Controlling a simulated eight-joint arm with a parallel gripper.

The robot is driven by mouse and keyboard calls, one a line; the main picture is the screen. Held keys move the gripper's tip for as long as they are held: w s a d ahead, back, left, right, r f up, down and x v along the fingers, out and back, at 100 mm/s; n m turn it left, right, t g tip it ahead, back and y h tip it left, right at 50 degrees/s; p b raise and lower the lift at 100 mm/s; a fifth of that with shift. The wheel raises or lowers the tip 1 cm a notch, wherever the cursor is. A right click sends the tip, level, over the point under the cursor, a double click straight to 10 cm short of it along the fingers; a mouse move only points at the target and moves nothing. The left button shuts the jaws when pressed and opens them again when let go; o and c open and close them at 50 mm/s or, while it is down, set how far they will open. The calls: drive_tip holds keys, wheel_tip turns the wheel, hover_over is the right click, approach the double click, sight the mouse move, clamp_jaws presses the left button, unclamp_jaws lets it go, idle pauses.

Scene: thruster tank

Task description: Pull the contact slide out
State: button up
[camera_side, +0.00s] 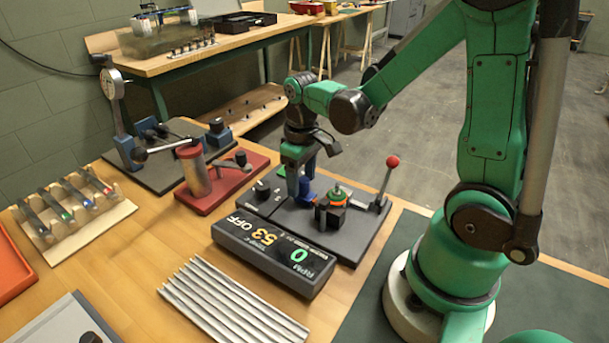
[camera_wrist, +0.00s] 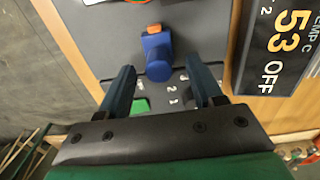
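A blue knob on a short blue block (camera_wrist: 156,55), which looks like the contact slide's handle, stands on a dark grey base plate (camera_wrist: 105,28). It also shows in the side view (camera_side: 308,188), partly hidden by my gripper. An orange piece (camera_wrist: 153,28) sits just behind the block. My gripper (camera_wrist: 160,66) is open, with one finger on each side of the knob and gaps visible on both sides. In the side view my gripper (camera_side: 297,187) points down over the left part of the plate. Whether the fingertips are at the knob's height is hard to tell.
A display box (camera_side: 273,257) reading 0 RPM, 53 and OFF lies along the plate's front edge. An orange-and-green device (camera_side: 336,198) and a red-knobbed lever (camera_side: 388,180) stand right of my gripper. A red base with a cylinder (camera_side: 196,172) stands left.

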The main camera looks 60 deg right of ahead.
sight(302, 178)
drive_tip(key=shift+r, duration=2.8)
drive_tip(key=s+a+r+t, duration=0.1)
drive_tip(key=a+r+t, duration=0.2)
drive_tip(key=a+t, duration=0.4)
drive_tip(key=shift+s+r, duration=0.2)
